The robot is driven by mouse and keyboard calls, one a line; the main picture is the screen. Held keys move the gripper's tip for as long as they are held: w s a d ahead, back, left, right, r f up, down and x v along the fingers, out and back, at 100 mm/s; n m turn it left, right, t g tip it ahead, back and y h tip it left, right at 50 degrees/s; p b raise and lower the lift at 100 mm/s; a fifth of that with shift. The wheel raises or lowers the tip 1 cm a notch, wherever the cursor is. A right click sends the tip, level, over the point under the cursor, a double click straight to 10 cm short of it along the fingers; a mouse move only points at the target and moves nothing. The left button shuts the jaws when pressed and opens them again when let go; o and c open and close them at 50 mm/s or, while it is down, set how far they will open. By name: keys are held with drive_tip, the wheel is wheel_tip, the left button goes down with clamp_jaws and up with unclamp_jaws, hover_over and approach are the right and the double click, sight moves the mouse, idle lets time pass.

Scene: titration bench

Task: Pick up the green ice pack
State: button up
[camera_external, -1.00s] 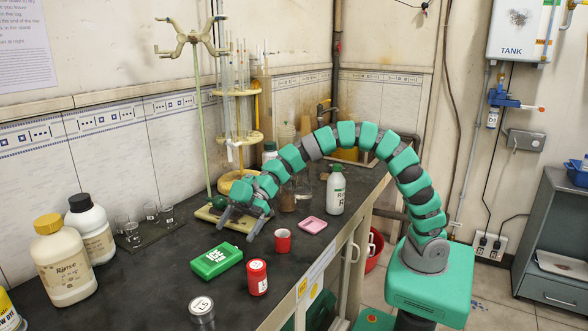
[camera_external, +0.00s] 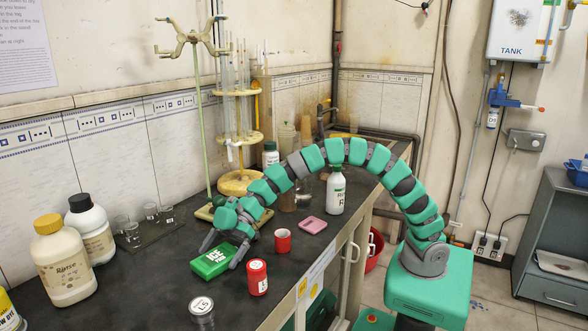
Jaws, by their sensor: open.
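The green ice pack (camera_external: 212,262) lies flat on the dark bench top, with white lettering on its upper face. My gripper (camera_external: 221,258) is open, with its two fingers apart and pointing down toward the bench. One finger is at the far left side of the ice pack and the other is at its right end. The right finger hides a little of the pack's right edge. I cannot tell whether either finger touches the pack.
A silver-lidded jar (camera_external: 201,312) is in front. A pink dish (camera_external: 312,225) lies farther right. Large bottles (camera_external: 62,265) stand at the left.

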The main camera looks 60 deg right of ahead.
drive_tip(key=shift+c, duration=0.3)
drive_tip(key=c, duration=1.2)
drive_tip(key=shift+r, duration=0.1)
